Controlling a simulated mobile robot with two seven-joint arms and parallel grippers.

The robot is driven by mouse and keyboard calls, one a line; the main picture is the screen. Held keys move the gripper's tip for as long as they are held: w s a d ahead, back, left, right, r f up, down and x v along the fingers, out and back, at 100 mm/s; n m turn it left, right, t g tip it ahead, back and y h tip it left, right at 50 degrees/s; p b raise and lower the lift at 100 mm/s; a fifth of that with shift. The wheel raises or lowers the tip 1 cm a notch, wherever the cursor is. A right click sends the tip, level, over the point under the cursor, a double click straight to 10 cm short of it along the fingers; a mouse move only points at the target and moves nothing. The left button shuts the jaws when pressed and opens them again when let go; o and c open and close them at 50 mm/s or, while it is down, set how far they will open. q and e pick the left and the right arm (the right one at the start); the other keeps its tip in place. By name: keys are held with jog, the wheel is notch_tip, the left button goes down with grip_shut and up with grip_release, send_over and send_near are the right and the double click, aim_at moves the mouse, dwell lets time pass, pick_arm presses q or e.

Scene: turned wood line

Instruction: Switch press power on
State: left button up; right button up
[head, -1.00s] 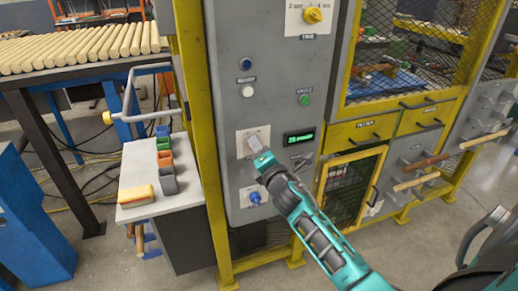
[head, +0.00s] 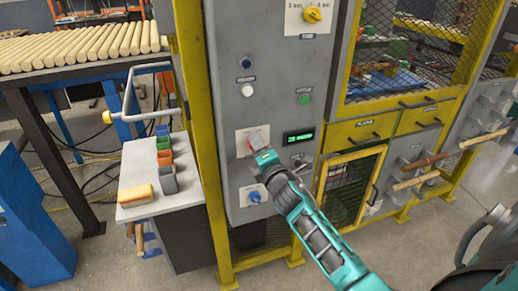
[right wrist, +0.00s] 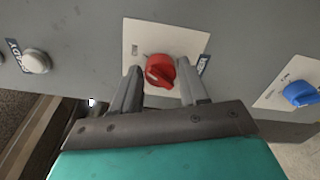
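A red rotary knob (right wrist: 160,72) sits on a pale square plate (right wrist: 133,33) on the grey press cabinet (head: 275,85). In the right wrist view it lies between the two fingers of my right gripper (right wrist: 162,80), with a gap showing on each side. The label beside the plate is partly hidden by a finger. In the head view my right gripper (head: 260,146) is at this plate on the lower part of the cabinet, and the red knob shows only as a small patch. My left gripper is not in view.
A blue knob (head: 255,197) is below the plate, white (head: 247,90) and green (head: 304,99) buttons are above, and a lit green display (head: 299,137) is to the right.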

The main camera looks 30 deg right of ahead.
jog(key=o, duration=0.3)
jog(key=v, duration=1.3)
dwell(0.3)
jog(key=s+a+f+m+g+y, duration=0.2)
jog(key=s+a+f+m, duration=0.2)
jog(key=f+m, duration=0.1)
jog(key=s+a+f+m+g+y, duration=0.2)
jog(key=s+a+f+m, duration=0.2)
jog(key=a+f+m, duration=0.1)
jog(key=s+a+f+m+g+y, duration=0.2)
jog(key=s+a+f+m, duration=0.2)
jog(key=f, duration=0.4)
jog(key=shift+s+a+f+m+g+y, duration=0.15)
jog(key=shift+a+m, duration=0.25)
jog(key=shift+m, duration=0.3)
jog(key=shift+s+a+f+m+g+y, duration=0.15)
jog(key=shift+a+m, duration=0.2)
jog(key=shift+m, duration=0.35)
